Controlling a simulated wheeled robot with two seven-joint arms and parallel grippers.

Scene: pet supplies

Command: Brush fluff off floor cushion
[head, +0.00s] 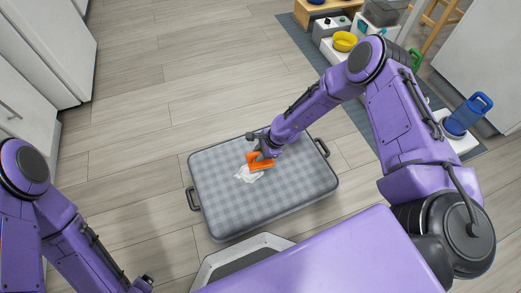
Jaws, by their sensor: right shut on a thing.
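A grey checked floor cushion (298,192) with dark side handles lies flat on the floor in the middle of the head view. A small white patch of fluff (247,175) lies on its upper left part. My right gripper (259,153) is over the cushion, shut on an orange brush (262,164). The brush is right beside the fluff, at its upper right edge; I cannot tell whether it touches the cushion. My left gripper (143,284) is low at the bottom left, off the cushion; its fingers are too small to read.
A dark blue-grey mat (362,134) at the right bears several items, among them a yellow bowl (344,41) and a blue container (468,114). White cabinets (40,52) stand at the far left. The wooden floor (190,70) beyond the cushion is clear.

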